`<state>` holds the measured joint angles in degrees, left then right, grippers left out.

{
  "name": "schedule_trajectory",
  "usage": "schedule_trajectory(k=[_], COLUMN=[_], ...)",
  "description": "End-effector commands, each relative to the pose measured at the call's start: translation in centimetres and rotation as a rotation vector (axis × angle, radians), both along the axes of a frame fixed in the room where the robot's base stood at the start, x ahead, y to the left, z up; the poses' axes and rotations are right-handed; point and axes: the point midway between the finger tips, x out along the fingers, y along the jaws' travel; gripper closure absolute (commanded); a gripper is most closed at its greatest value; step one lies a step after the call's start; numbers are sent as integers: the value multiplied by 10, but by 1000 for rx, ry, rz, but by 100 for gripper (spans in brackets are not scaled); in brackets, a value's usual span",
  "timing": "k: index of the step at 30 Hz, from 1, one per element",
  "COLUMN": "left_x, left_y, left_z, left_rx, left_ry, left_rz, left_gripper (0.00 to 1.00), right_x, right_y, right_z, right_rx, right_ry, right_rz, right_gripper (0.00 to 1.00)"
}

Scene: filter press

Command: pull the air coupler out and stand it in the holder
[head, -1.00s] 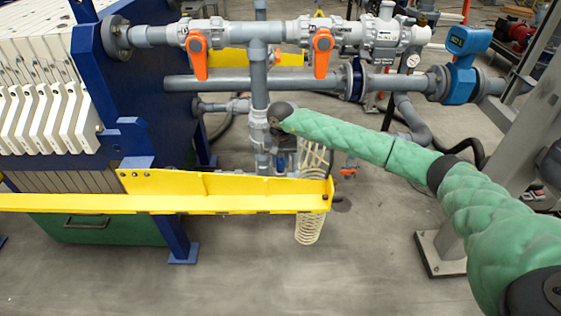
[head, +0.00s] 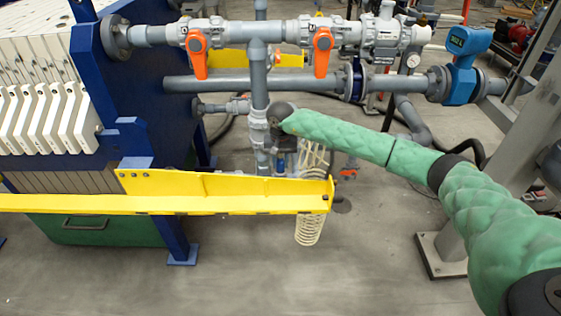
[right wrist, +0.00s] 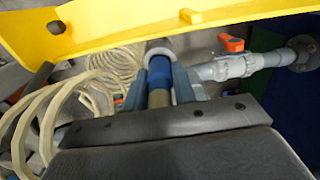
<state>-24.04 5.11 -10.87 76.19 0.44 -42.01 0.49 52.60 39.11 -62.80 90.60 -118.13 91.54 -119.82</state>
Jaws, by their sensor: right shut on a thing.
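My right gripper (right wrist: 161,80) is shut on the air coupler (right wrist: 159,72), a blue cylinder with a tan part nearer the palm. The coupler lies between the two grey-blue fingers, and its far end meets a pale round ring. I cannot tell whether it is still seated there. The coupler cannot be made out there. I cannot identify the holder in either view. My left gripper is not in view.
The yellow rail (head: 230,194) runs close to my right gripper and crosses the top of the wrist view. A cream coiled hose (head: 310,228) hangs beside it. Grey pipes with orange-handled valves (head: 322,52) stand above. The floor in front is clear.

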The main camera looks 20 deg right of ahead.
Motion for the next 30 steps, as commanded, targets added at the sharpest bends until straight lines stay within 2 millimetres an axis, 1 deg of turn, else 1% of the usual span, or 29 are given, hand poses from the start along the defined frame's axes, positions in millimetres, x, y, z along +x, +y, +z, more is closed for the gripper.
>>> schedule_trajectory(k=[22,23,24,26,27,30], left_x=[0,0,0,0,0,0], left_y=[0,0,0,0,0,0], left_z=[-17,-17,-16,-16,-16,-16], left_rx=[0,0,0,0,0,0], left_ry=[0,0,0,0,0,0], left_rz=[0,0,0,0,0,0], left_gripper=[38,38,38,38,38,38], right_x=[0,0,0,0,0,0], right_y=[0,0,0,0,0,0], right_z=[-19,-19,-18,-18,-18,-18], right_rx=[0,0,0,0,0,0], right_ry=[0,0,0,0,0,0], right_rz=[0,0,0,0,0,0], right_gripper=[100,72,64,52,48,48])
